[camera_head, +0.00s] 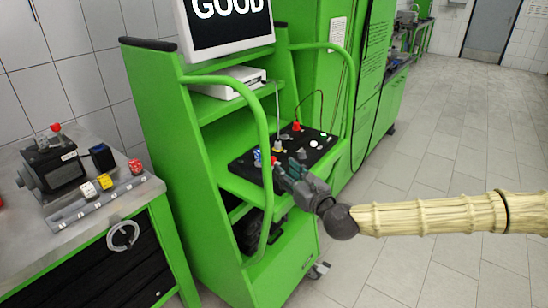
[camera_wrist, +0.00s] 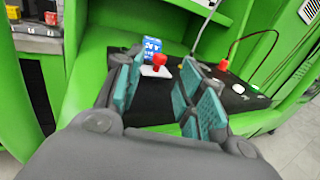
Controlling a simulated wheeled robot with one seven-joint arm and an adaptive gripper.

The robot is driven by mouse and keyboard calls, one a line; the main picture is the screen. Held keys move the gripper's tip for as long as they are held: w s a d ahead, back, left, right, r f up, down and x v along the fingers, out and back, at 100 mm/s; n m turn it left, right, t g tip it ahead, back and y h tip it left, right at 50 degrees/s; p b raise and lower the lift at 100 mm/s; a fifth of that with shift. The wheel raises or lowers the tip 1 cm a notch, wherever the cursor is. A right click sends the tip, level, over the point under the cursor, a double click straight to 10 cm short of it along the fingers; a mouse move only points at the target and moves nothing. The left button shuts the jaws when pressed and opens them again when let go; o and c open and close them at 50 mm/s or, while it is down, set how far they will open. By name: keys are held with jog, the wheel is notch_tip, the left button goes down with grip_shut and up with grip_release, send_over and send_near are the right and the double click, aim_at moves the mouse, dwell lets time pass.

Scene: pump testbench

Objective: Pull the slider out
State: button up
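A black control panel (camera_head: 315,149) lies on a middle shelf of the green testbench; it also shows in the wrist view (camera_wrist: 237,94). A small red knob on a white base (camera_wrist: 159,64) sits on its left part, seen between my fingers. A blue block with white marks (camera_wrist: 152,46) stands right behind the knob, and it shows in the head view (camera_head: 257,157). I cannot tell for sure which part is the slider. My gripper (camera_head: 281,173) is at the panel's front left edge. In the wrist view my gripper (camera_wrist: 163,92) is open, its teal pads apart with nothing held between them.
A green rail (camera_head: 264,120) curves down the bench's front, close to my gripper. Another red knob (camera_head: 296,127) with a cable is farther back on the panel. A side table (camera_head: 130,198) with a pump and colored blocks stands left. The tiled floor (camera_head: 440,140) at right is free.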

aim_at(274, 160)
jog(key=p+x, duration=0.2)
jog(key=x, duration=0.5)
jog(key=shift+w+a, duration=0.1)
jog(key=shift+w, duration=0.1)
grip_shut()
